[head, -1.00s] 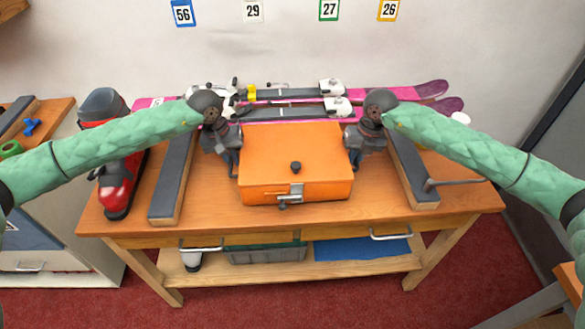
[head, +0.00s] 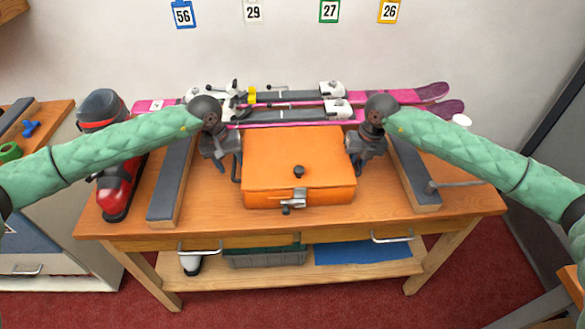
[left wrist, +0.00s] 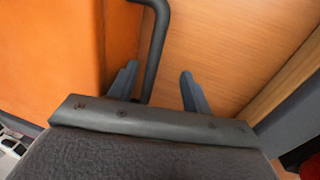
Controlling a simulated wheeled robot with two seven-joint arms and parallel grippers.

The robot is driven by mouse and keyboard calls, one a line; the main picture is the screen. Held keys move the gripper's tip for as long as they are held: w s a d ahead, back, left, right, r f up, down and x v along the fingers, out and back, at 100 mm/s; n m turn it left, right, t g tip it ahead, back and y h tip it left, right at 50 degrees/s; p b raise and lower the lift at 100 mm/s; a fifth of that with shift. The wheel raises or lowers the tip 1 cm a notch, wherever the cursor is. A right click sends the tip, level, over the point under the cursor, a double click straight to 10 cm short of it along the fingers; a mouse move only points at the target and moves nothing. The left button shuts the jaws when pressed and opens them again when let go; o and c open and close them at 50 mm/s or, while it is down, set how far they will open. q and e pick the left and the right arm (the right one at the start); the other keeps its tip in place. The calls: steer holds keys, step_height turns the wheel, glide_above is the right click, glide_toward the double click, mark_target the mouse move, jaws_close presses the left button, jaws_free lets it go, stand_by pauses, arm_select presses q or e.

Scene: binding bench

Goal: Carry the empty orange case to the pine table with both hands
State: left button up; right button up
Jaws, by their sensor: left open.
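The orange case (head: 275,165) lies shut on the wooden bench, its latch and a dark knob facing me. My left gripper (head: 230,168) is at the case's left side. In the left wrist view its two fingers (left wrist: 158,88) are open, one on each side of the case's dark bar handle (left wrist: 157,45); the orange side of the case (left wrist: 60,55) is at the left. My right gripper (head: 357,162) is at the case's right side, pointing down; its fingers are too small and dark to tell open from shut. I cannot tell which surface is the pine table.
Pink skis (head: 415,93) lie along the back of the bench (head: 330,222). Grey-topped blocks flank the case, left (head: 170,185) and right (head: 413,170). A red and grey boot (head: 117,190) stands at the left. A wooden edge (head: 572,280) shows at the lower right.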

arm_select(q)
steer(key=shift+s+d+r, duration=0.1)
steer(key=shift+d+r, duration=0.05)
steer(key=shift+d, duration=0.4)
steer(key=shift+c, duration=1)
arm_select(e)
steer(key=shift+s+a, duration=0.2)
steer(key=shift+a, duration=0.25)
arm_select(q)
steer(key=shift+r, duration=0.1)
steer(key=shift+c, duration=0.2)
steer(key=shift+o, duration=1.2)
step_height(320, 180, up, 10)
steer(key=a, duration=0.2)
steer(key=shift+a, duration=0.25)
arm_select(e)
steer(key=shift+w+d, duration=0.1)
arm_select(q)
steer(key=shift+a+r, duration=0.25)
steer(key=shift+r, duration=0.55)
arm_select(e)
steer(key=shift+d+f, duration=0.1)
steer(key=shift+d, duration=0.1)
steer(key=o, duration=0.8)
